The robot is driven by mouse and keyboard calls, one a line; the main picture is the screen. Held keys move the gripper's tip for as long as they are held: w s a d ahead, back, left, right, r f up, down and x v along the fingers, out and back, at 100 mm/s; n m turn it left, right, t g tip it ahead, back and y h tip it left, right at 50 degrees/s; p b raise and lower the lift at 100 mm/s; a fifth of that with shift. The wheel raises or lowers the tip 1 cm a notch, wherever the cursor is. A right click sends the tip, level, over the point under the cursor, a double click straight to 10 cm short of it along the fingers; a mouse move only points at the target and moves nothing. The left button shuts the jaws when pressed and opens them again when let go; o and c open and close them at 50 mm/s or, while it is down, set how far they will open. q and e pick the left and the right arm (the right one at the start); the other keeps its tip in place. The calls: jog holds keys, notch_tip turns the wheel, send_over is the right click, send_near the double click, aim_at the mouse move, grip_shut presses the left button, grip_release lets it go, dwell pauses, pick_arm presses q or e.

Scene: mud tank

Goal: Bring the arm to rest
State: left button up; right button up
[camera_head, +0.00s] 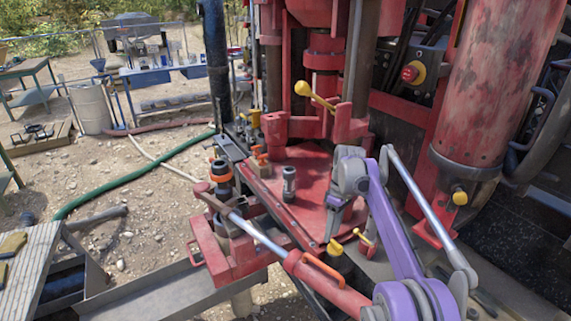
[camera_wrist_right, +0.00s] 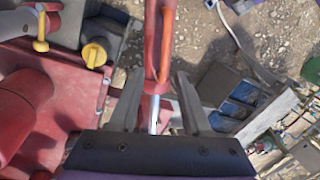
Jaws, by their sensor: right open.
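My right arm (camera_head: 393,236), purple and grey, reaches in from the lower right over the red rig. Its gripper (camera_head: 333,224) points down above the red deck plate, close to the yellow-handled parts. In the right wrist view the gripper (camera_wrist_right: 157,84) has its two grey fingers apart with nothing held between them. A red lever with an orange handle (camera_wrist_right: 178,66) and a bright metal rod pass below the fingers; whether they touch cannot be told. My left gripper does not show.
A red cylinder (camera_head: 506,80) stands at the right, and a yellow-knobbed lever (camera_head: 315,95) rises behind the gripper. A red-and-silver bar (camera_head: 262,235) crosses in front. A small grey cylinder (camera_head: 289,183) stands on the deck.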

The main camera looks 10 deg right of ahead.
jog(key=s+a+r+m+t+h, duration=0.1)
jog(key=s+a+r+m+t, duration=0.15)
jog(key=s, duration=0.45)
jog(key=s+a+r+m+t, duration=0.1)
jog(key=s+a, duration=0.2)
jog(key=s, duration=0.4)
jog(key=s+a+f+m+t, duration=0.1)
jog(key=s+f+m, duration=0.1)
jog(key=s+f, duration=0.3)
jog(key=s+a+f+m+t, duration=0.1)
jog(key=s+f, duration=0.4)
jog(key=s, duration=0.8)
jog(key=shift+s+f+m+t+h, duration=0.15)
jog(key=shift+f+m+t+h, duration=0.15)
jog(key=shift+m+t, duration=0.45)
